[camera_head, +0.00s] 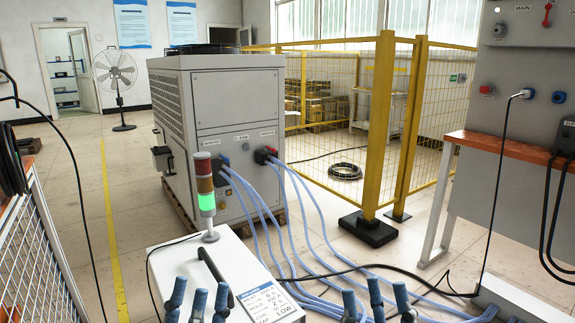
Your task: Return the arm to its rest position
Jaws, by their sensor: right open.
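My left gripper (199,298) is at the bottom edge, left of centre. Its blue-grey fingertips point up, stand apart and hold nothing visible. They are in front of the white unit (168,263) in this view. My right gripper (375,297) is at the bottom edge, right of centre, at a similar height. Its fingertips are also spread, with nothing seen between them. Pale blue hoses (262,215) pass behind it. The rest of both grippers and both arms is cut off by the lower edge.
The white unit carries a signal tower (205,190) lit green. A grey cabinet (240,105) stands behind it. A yellow fence (378,130) is at the back right. A control panel (522,130) and orange-topped bench (505,146) are at the right. Floor at left is mostly clear.

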